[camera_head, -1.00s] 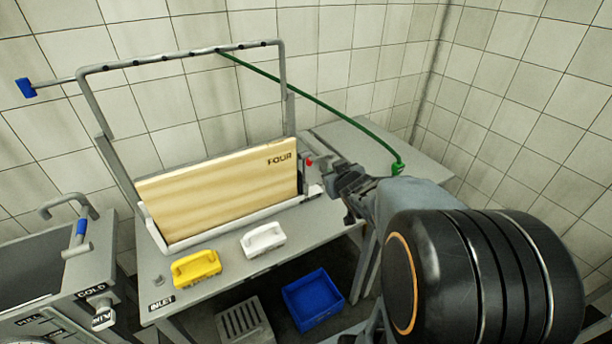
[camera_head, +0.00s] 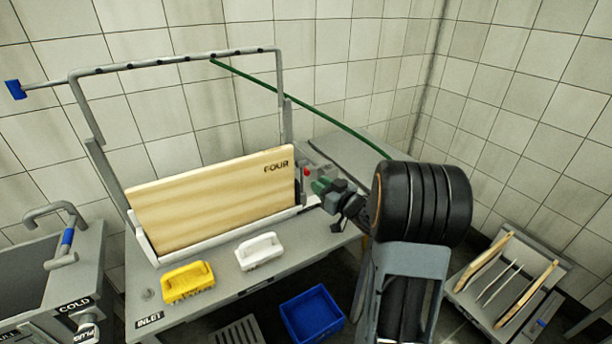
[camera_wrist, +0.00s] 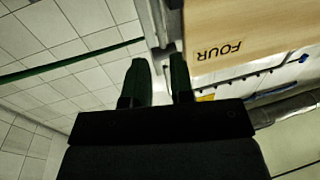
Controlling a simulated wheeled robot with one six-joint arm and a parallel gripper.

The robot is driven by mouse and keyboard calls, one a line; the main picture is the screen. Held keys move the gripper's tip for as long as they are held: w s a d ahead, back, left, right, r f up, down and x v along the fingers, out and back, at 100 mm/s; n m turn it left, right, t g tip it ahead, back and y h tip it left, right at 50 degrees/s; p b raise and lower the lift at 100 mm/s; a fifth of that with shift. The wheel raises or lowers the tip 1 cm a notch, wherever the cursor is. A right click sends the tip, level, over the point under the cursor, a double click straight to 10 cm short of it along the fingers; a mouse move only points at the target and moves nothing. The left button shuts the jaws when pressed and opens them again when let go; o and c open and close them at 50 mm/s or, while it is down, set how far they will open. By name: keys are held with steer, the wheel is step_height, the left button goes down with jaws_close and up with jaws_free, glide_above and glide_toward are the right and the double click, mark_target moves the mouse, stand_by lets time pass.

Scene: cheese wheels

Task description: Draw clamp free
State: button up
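The wooden board marked FOUR (camera_head: 215,205) stands upright in a white tray (camera_head: 240,236) under a grey pipe frame (camera_head: 183,62). A small red knob (camera_head: 306,171) with grey metal shows at the board's right end, perhaps the clamp; its shape is too small to tell. My gripper (camera_head: 316,187) has its green fingertips just right of and below the knob. In the wrist view the two green fingers (camera_wrist: 161,75) are apart, with a grey upright bar (camera_wrist: 155,25) beyond the gap. The board's FOUR end (camera_wrist: 235,28) is just right of them. I cannot tell whether they touch anything.
A yellow-handled brush (camera_head: 187,281) and a white-handled one (camera_head: 259,251) lie on the grey table. A green hose (camera_head: 300,104) runs from the frame behind my arm. A blue crate (camera_head: 312,313) is below; a rack of boards (camera_head: 505,280) stands right. A sink is left.

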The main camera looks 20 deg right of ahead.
mark_target(302, 184)
steer(key=x, duration=0.7)
steer(key=shift+c, duration=0.2)
jaws_close()
